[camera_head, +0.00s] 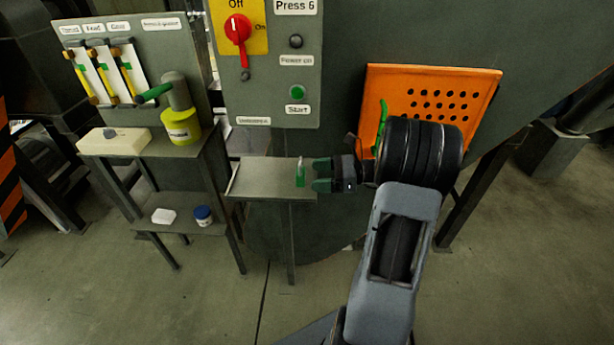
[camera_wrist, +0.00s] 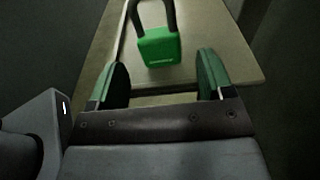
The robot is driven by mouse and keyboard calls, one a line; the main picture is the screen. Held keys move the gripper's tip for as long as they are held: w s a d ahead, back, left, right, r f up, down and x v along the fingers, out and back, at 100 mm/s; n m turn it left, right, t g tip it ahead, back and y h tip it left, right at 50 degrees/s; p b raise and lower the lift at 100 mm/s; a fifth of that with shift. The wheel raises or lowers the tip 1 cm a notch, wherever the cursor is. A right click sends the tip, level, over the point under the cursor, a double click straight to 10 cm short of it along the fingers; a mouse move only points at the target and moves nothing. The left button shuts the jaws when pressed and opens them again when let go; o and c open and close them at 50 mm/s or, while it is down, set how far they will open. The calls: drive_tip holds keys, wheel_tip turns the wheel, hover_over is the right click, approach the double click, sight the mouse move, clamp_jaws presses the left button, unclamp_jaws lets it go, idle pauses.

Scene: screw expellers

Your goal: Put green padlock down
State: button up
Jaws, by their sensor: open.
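The green padlock (camera_head: 300,176) stands upright on the small metal shelf (camera_head: 262,178) below the control panel, near the shelf's right end. In the wrist view the green padlock (camera_wrist: 159,48) shows its green body, with its dark shackle running up past the top edge. My gripper (camera_head: 322,174) is just right of the padlock in the head view. In the wrist view my gripper (camera_wrist: 161,78) has its two green fingers spread wide. The padlock lies ahead of the fingertips, with a gap to each, and nothing is held.
The control panel (camera_head: 268,80) with a red switch rises behind the shelf. An orange perforated guard (camera_head: 478,82) is behind my arm. A side table (camera_head: 160,146) at left holds a yellow container (camera_head: 181,127) and a cream box (camera_head: 114,141). The shelf's left part is clear.

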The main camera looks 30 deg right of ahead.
drive_tip(key=f+v, duration=0.1)
drive_tip(key=v, duration=0.7)
drive_tip(key=shift+r, duration=0.5)
drive_tip(key=shift+s, duration=0.1)
drive_tip(key=s+a+f+n+g+h+p, duration=0.1)
drive_tip(key=s+a+f+n+g+h, duration=0.6)
drive_tip(key=n, duration=0.3)
drive_tip(key=s+a+r+n+t+h+p, duration=0.2)
drive_tip(key=a+r+n+h, duration=0.5)
drive_tip(key=a+r+n, duration=0.5)
drive_tip(key=shift+s+a+r+n+t+h+p, duration=0.3)
drive_tip(key=shift+s+a+n+p, duration=0.35)
drive_tip(key=shift+n+p, duration=0.3)
drive_tip(key=shift+c, duration=0.3)
